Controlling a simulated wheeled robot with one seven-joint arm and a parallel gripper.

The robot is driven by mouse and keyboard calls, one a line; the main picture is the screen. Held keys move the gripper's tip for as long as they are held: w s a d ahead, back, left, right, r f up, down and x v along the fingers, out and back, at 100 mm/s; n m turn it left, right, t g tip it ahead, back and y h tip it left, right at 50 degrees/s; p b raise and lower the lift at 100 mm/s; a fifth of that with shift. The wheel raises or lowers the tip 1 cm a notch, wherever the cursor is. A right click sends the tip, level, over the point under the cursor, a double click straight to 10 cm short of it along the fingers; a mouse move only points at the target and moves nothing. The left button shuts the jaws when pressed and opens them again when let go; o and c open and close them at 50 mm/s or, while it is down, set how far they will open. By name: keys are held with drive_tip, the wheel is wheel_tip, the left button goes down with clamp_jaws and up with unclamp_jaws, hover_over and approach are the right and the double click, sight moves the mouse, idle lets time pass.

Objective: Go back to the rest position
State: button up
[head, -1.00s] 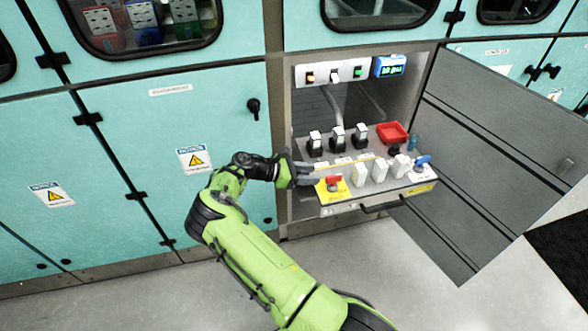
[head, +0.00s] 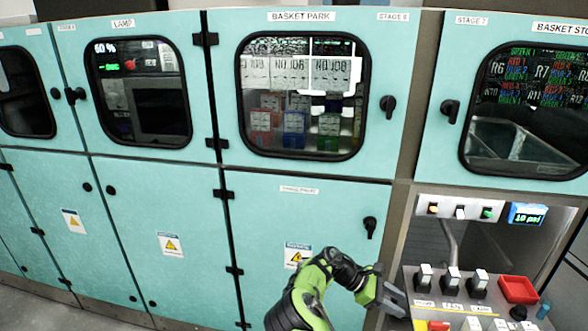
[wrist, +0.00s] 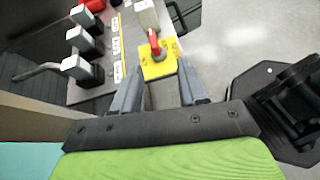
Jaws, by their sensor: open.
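My gripper (wrist: 160,92) is open and empty in the wrist view, its two grey fingers apart. Just beyond the fingertips is a red rotary handle (wrist: 154,42) on a yellow plate (wrist: 158,65). In the head view my gripper (head: 393,300) is at the lower right, at the left edge of the open compartment's panel. My green arm (head: 305,302) rises from the bottom edge. The yellow plate is mostly cut off at the bottom of the head view.
The panel bears several white-topped switches (head: 451,278) and a red tray (head: 518,289). Teal cabinets with windows and black handles (head: 389,104) line the wall. Grey floor (wrist: 235,35) is clear beside the panel.

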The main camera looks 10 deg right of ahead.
drive_tip(key=s+a+r+m+t+y+p, duration=0.25)
drive_tip(key=s+a+r+m+y, duration=0.35)
drive_tip(key=r, duration=0.5)
drive_tip(key=s+a+r+m+t+y+p, duration=0.2)
drive_tip(key=s+r+m+t+y, duration=0.15)
drive_tip(key=s+r, duration=0.65)
drive_tip(key=s+a+r+m+t+y+p, duration=0.1)
drive_tip(key=s+a+r+t, duration=0.1)
drive_tip(key=s, duration=0.4)
drive_tip(key=s+a+r+m+t+y+p, duration=0.1)
drive_tip(key=s+a+r+m+t, duration=0.1)
drive_tip(key=s+a+r, duration=0.3)
drive_tip(key=shift+s+a, duration=0.7)
drive_tip(key=shift+s, duration=0.45)
